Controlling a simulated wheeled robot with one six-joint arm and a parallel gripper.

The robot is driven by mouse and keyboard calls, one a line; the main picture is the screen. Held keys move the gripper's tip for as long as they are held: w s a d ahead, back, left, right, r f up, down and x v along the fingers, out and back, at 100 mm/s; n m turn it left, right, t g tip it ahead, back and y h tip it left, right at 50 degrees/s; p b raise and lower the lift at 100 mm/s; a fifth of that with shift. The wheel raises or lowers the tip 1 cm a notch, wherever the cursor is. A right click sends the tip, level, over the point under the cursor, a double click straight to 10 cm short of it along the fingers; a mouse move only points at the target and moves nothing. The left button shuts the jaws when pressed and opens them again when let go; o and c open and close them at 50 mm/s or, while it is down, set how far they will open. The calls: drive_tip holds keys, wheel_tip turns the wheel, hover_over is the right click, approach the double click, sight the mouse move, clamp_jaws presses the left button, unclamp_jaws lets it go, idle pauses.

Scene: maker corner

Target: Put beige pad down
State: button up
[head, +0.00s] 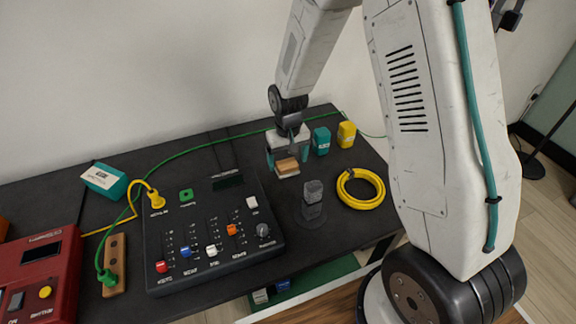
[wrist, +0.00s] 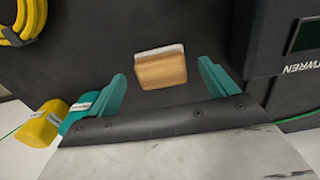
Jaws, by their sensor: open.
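The beige pad (head: 287,168) is a small wood-toned block with a pale layer along one side. It appears to rest on the dark table near its back edge. It also shows in the wrist view (wrist: 162,70), between my two teal fingers with a gap on each side. My gripper (head: 287,157) is open above and around the pad, and neither finger touches it in the wrist view (wrist: 162,76). The pad's underside is hidden.
A teal block (head: 321,141) and a yellow block (head: 346,134) stand right of my gripper. A yellow cable coil (head: 361,188), a grey knobbed piece (head: 313,192) and a black control panel (head: 210,262) lie nearer. A green cable (head: 220,139) runs along the back.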

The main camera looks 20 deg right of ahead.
sight(288, 165)
wheel_tip(288, 165, up, 9)
drive_tip(key=s+d+r, duration=0.2)
drive_tip(key=s+r, duration=1.1)
drive_tip(key=r, duration=0.2)
drive_tip(key=s+r, duration=0.2)
drive_tip(key=s, duration=0.6)
drive_tip(key=s+d+r+t, duration=0.1)
drive_tip(key=s+r, duration=0.2)
drive_tip(key=s, duration=0.5)
drive_tip(key=shift+s+r, duration=0.2)
drive_tip(key=shift+s, duration=0.15)
drive_tip(key=shift+o, duration=0.4)
drive_tip(key=shift+f, duration=0.1)
